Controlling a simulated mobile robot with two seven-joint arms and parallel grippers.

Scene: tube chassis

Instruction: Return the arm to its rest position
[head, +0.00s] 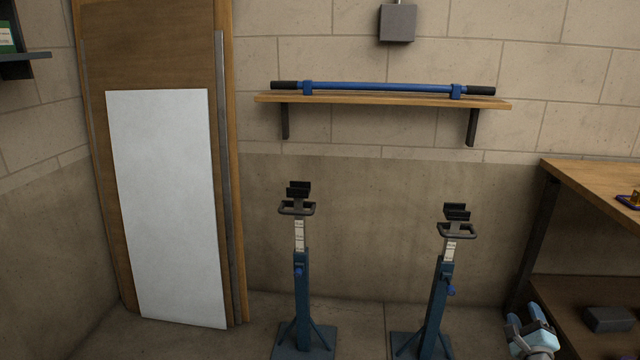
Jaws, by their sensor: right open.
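My right gripper (525,322) shows at the bottom right, low in front of the wooden workbench (588,183). It is open, and I see nothing between its fingers. It is well to the right of the two stands and apart from them. Part of my right arm is cut off by the bottom edge of the view. My left gripper and left arm are not in view.
Two blue stands, left (302,300) and right (437,305), stand on the floor with empty-looking black cradles. A blue tube (380,86) lies on the wall shelf (385,98). A white panel (168,210) leans at left. A dark box (609,319) sits on the bench's lower shelf.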

